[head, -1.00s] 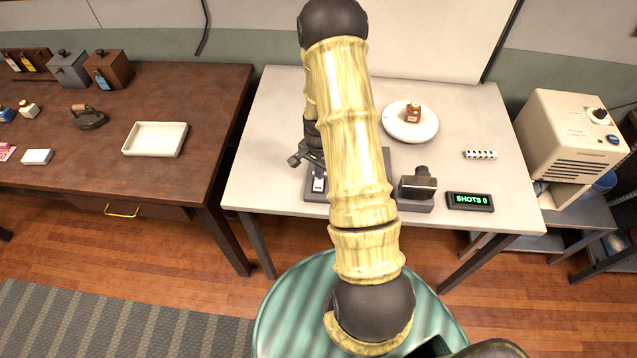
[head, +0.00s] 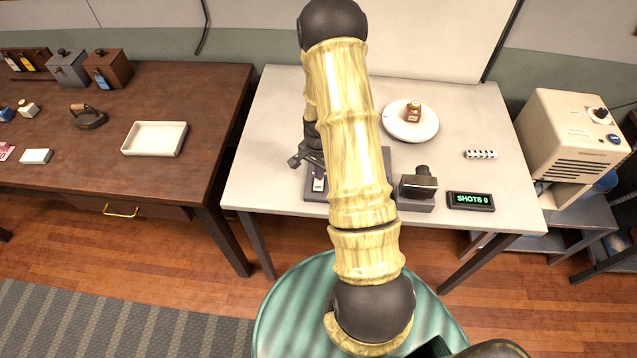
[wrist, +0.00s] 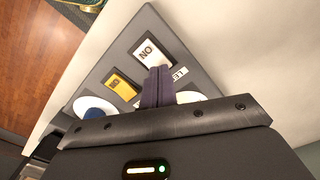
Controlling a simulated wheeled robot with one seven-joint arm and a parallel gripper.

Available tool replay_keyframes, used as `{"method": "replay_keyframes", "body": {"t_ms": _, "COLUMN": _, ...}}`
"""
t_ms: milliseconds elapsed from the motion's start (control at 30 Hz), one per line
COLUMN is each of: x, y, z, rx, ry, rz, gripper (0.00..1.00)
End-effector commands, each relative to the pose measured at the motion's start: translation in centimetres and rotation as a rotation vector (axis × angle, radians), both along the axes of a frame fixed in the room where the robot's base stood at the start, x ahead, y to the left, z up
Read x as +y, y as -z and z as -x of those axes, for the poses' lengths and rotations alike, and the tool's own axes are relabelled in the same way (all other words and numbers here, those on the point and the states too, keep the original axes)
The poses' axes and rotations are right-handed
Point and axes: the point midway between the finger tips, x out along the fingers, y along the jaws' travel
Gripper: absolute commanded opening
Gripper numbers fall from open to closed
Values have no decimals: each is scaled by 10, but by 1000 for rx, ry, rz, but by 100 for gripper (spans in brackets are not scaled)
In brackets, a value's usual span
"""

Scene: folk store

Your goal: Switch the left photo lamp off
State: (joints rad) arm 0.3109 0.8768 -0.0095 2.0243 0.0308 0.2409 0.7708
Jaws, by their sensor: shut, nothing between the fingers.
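The grey switch panel (head: 316,196) lies on the white table, partly hidden behind my arm. In the wrist view the panel (wrist: 188,58) carries a white switch (wrist: 147,52) whose letters look like an upside-down ON. A yellow switch (wrist: 121,84) with unclear letters sits beside it. A white label (wrist: 181,72) reading "LE…" is partly covered by my fingers. My gripper (wrist: 157,72) is shut and empty, its dark purple fingertips at the white switch's lower edge; I cannot tell whether they touch. In the head view my gripper (head: 318,172) is over the panel. No lamp is visible.
On the table (head: 265,130) are a black camera-like device (head: 418,188), a "SHOTS 0" display (head: 470,201), a plate (head: 392,123) with a brown bottle (head: 413,112), and a striped bar (head: 480,154). A brown table (head: 205,110) stands left, a beige machine (head: 560,130) right.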

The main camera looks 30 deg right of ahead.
Motion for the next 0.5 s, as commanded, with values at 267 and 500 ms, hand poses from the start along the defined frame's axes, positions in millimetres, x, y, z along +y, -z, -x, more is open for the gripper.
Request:
{"method": "replay_keyframes", "body": {"t_ms": 267, "x": 0, "y": 4, "z": 0, "rx": 0, "ry": 0, "rz": 0, "gripper": 0}}
{"method": "replay_keyframes", "body": {"t_ms": 500, "x": 0, "y": 7, "z": 0, "rx": 0, "ry": 0, "rz": 0, "gripper": 0}}
